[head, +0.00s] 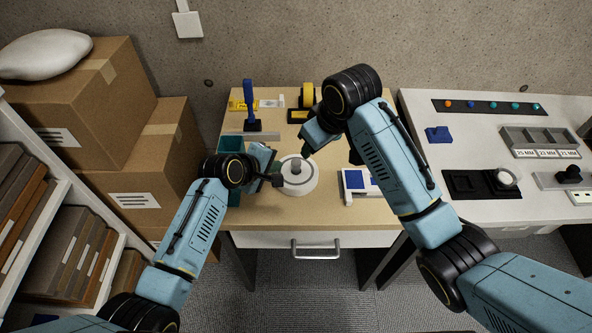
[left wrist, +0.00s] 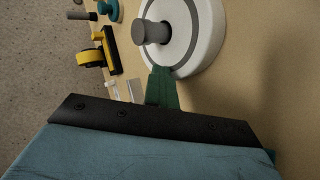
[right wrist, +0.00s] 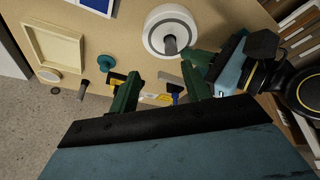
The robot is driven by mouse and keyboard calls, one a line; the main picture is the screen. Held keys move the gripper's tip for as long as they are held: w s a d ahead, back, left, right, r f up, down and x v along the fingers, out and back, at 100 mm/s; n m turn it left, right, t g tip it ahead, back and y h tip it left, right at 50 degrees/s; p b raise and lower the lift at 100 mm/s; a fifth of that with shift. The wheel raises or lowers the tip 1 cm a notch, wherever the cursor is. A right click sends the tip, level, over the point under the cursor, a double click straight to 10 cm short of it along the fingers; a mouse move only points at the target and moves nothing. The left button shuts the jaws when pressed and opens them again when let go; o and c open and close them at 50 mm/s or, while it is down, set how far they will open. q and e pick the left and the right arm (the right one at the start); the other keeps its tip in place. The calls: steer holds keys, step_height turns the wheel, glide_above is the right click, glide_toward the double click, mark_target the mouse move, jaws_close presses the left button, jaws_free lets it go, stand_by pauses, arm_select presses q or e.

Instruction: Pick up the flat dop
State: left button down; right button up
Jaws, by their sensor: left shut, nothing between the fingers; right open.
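A white round lap (head: 298,180) with a grey ring and a grey centre post stands on the wooden table; it also shows in the left wrist view (left wrist: 192,50) and the right wrist view (right wrist: 171,17). A teal disc (right wrist: 107,64) and a short grey rod (right wrist: 83,90) stand close together; I cannot tell whether either is the flat dop. My left gripper (left wrist: 162,88) is shut and empty at the lap's rim; contact is unclear. My right gripper (right wrist: 160,88) is open and empty above the table's back part. My right arm hides part of the table in the head view.
A blue upright stand (head: 249,105), a yellow tape roll (head: 307,95) and a teal bin (head: 231,145) sit around the lap. A cream tray (right wrist: 48,35) lies on the table. Cardboard boxes (head: 85,100) stand left; a white bench (head: 470,215) stands right. The table's front strip is clear.

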steer(key=a, duration=0.2)
glide_above(296, 162)
steer(key=s+d, duration=0.1)
steer(key=s, duration=0.1)
steer(key=shift+y, duration=0.4)
step_height(296, 162, down, 5)
steer(key=shift+s+r, duration=0.1)
steer(key=shift+d+x, duration=0.2)
steer(key=shift+x, duration=1.1)
steer(key=shift+d+x, duration=0.15)
steer(key=shift+x, duration=1.2)
jaws_close()
